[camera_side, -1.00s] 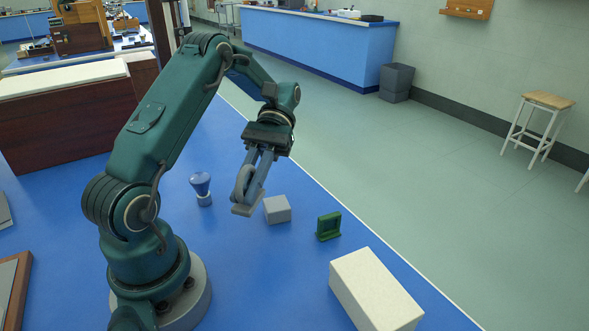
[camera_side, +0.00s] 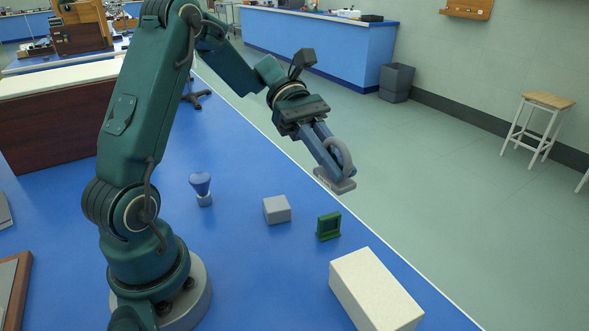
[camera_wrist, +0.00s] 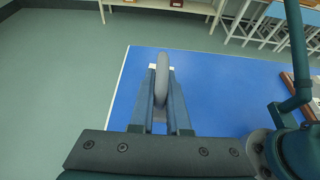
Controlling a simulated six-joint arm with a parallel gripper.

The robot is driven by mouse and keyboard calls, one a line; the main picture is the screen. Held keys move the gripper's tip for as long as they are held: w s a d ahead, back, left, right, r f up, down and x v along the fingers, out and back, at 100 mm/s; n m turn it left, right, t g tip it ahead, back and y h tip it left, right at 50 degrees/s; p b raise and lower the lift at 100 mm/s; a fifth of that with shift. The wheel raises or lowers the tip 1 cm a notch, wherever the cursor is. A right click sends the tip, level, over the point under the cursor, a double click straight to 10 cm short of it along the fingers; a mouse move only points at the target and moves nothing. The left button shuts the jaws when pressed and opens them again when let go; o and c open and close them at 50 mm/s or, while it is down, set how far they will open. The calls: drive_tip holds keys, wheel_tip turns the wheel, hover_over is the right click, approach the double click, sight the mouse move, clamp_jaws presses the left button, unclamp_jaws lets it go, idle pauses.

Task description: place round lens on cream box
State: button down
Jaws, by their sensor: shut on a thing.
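The round lens (camera_side: 346,154) is a grey ring on a flat grey foot. My gripper (camera_side: 333,165) is shut on it and holds it in the air, tilted, well above the table's right edge in the side view. In the wrist view the lens (camera_wrist: 162,80) shows edge-on between the fingers of my gripper (camera_wrist: 161,103). The cream box (camera_side: 373,291) lies on the blue table at the lower right of the side view, nearer the camera than the lens. Its top is bare.
A green square frame (camera_side: 328,227) stands between my gripper and the cream box in the side view. A grey block (camera_side: 277,210) and a blue flared piece (camera_side: 202,188) stand further left. A brown-edged tray (camera_side: 14,290) lies at lower left.

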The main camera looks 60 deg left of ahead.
hover_over(373, 284)
wheel_tip(373, 284, down, 7)
drive_tip(key=shift+d+f, duration=0.1)
drive_tip(key=shift+f, duration=2.05)
drive_tip(key=shift+c, duration=2.3)
unclamp_jaws()
drive_tip(key=v, duration=1.2)
drive_tip(key=s+a+r+m+t+y, duration=0.1)
drive_tip(key=s+r+m+t+y, duration=0.1)
drive_tip(key=s+m+y, duration=0.3)
drive_tip(key=s+a+r+m+t+y, duration=0.1)
drive_tip(key=s+m+y, duration=0.5)
drive_tip(key=m, duration=0.7)
drive_tip(key=r+t+y, duration=0.1)
drive_tip(key=t+y, duration=0.1)
drive_tip(key=shift+a+r+t, duration=0.2)
drive_tip(key=shift+r+t, duration=0.1)
drive_tip(key=shift+r, duration=0.1)
